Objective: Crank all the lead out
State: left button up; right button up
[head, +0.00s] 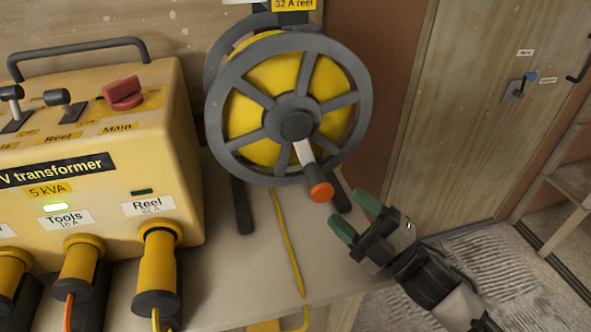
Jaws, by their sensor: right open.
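The cable reel (293,110) stands on the bench, with a dark spoked wheel and yellow lead wound inside it. Its crank is a pale arm with an orange knob (322,191), pointing down and slightly right from the hub. A yellow lead (287,240) runs from under the reel down across the bench to its front edge. My right gripper (354,213) is open and empty, its green-tipped fingers just below and right of the orange knob, apparently apart from it. My left gripper is not in view.
A yellow transformer (90,185) with switches, a red main knob (122,93) and plugged-in connectors fills the left. A wooden door (490,120) and ridged floor mat lie beyond at right.

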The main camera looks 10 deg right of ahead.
aim_at(318, 182)
jog(key=shift+w+a, duration=0.2)
jog(key=shift+w+a+r, duration=0.1)
jog(key=shift+r, duration=0.15)
jog(key=shift+p+x, duration=0.8)
jog(key=shift+x, duration=2.45)
jog(key=shift+c, duration=0.3)
jog(key=c, duration=1)
grip_shut()
